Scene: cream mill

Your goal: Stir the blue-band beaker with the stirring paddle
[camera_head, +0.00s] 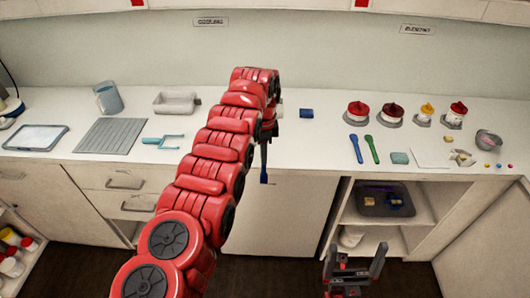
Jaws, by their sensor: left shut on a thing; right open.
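My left arm reaches up over the counter. Its gripper (267,132) is at the counter's front edge, mostly hidden by the arm, and is shut on a thin object. A narrow dark shaft with a blue end (264,173) hangs below it in front of the cabinet; it looks like the stirring paddle. I cannot make out a blue-band beaker; the arm covers the middle of the counter. A pale piece (279,109) shows just right of the arm. My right gripper (350,272) is open and empty, low in front of the open shelf.
On the counter (325,160) stand a grey-blue mug (108,98), white tray (176,102), ribbed grey mat (111,136), teal tool (163,141), blue block (306,113), blue (356,149) and green (372,149) spatulas, and several lidded pots (357,112). A dark tray (384,210) sits on the shelf below.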

